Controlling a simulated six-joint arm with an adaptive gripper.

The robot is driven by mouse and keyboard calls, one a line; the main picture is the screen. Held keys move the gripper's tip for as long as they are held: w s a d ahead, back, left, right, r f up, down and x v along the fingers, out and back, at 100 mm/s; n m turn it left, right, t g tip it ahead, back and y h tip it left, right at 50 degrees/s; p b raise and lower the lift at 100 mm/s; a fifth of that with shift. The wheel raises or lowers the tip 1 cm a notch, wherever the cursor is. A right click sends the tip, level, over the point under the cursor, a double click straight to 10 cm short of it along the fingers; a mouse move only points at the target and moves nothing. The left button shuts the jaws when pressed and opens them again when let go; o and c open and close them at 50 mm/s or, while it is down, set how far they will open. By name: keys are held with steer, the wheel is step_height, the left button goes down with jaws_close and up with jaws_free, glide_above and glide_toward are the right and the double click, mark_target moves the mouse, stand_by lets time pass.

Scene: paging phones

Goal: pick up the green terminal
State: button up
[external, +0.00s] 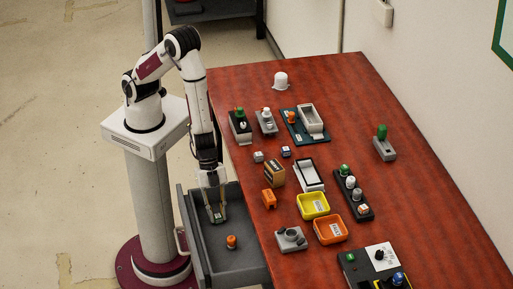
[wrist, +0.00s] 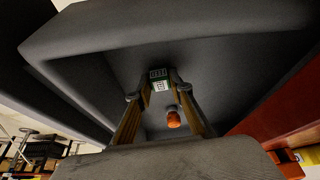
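My gripper (external: 215,213) points down inside the open grey drawer (external: 256,273). In the wrist view, the two fingers (wrist: 159,84) stand apart, one on each side of the block, with the tips close to its sides. I cannot tell whether they press on it, or whether the block rests on the drawer floor. In the external view the block is too small to make out clearly.
An orange knob-like piece (external: 231,242) lies in the drawer; it also shows in the wrist view (wrist: 173,120). Drawer walls surround my gripper. The red-brown table (external: 330,85) beside it holds a yellow bin (external: 313,206), an orange bin (external: 330,230) and several devices.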

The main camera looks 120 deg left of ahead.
mark_target(217, 215)
steer(key=shift+c, duration=1.1)
steer(key=shift+w+d+r, duration=0.1)
steer(key=shift+r, duration=0.1)
steer(key=shift+w+d+r, duration=0.1)
steer(key=shift+r, duration=3.2)
steer(key=w+d, duration=1.3)
steer(key=shift+w+d, duration=0.35)
steer(key=shift+d, duration=0.05)
